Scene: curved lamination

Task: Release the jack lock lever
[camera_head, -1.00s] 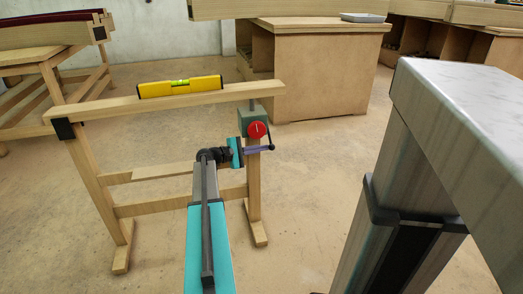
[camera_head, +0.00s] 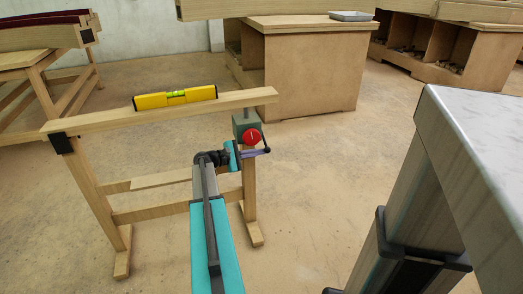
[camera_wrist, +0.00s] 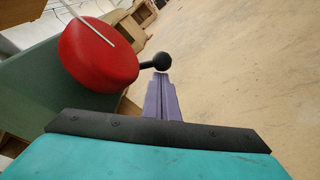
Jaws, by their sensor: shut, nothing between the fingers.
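The jack is a green block (camera_head: 246,121) under the right end of a wooden beam, with a round red knob (camera_head: 251,136) on its face. In the wrist view the red knob (camera_wrist: 98,55) fills the upper left. The lock lever is a short dark rod ending in a black ball (camera_wrist: 161,63), which also shows in the head view (camera_head: 267,150). My gripper (camera_wrist: 160,84) has purple fingers, shut and empty. Its tips lie just below the ball in the wrist view; I cannot tell whether they touch it. In the head view my gripper (camera_head: 257,154) is beside the jack, below the red knob.
A yellow spirit level (camera_head: 175,97) lies on the wooden beam (camera_head: 110,121) of the trestle. A pale tabletop (camera_head: 480,140) on a thick leg stands close at the right. A wooden cabinet (camera_head: 310,75) stands behind. The floor between is open.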

